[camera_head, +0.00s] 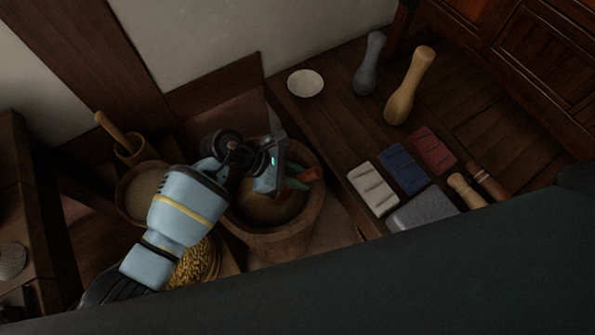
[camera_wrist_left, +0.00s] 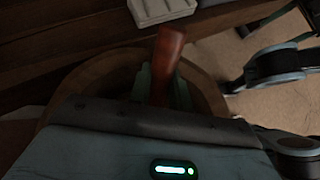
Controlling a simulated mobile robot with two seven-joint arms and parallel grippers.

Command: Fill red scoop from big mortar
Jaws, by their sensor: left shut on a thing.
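The big mortar (camera_head: 285,240) is a wide wooden bowl in the middle of the head view, with brownish contents (camera_head: 262,213) inside. Its rim also shows in the left wrist view (camera_wrist_left: 85,82). My left gripper (camera_head: 290,187) is inside the mortar's mouth, shut on the red scoop (camera_head: 309,175). The scoop's reddish handle (camera_wrist_left: 168,58) sticks out past the fingers in the left wrist view. The scoop's bowl is hidden by the gripper and the dim light, so I cannot tell what it holds. My right gripper is not in view.
A bowl of pale grain (camera_head: 139,190), a basket of yellow kernels (camera_head: 205,262) and a small mortar with pestle (camera_head: 129,150) stand left. On the right bench are a white dish (camera_head: 305,83), two pestles (camera_head: 409,88) and white, blue and red blocks (camera_head: 374,188). A dark surface fills the lower foreground.

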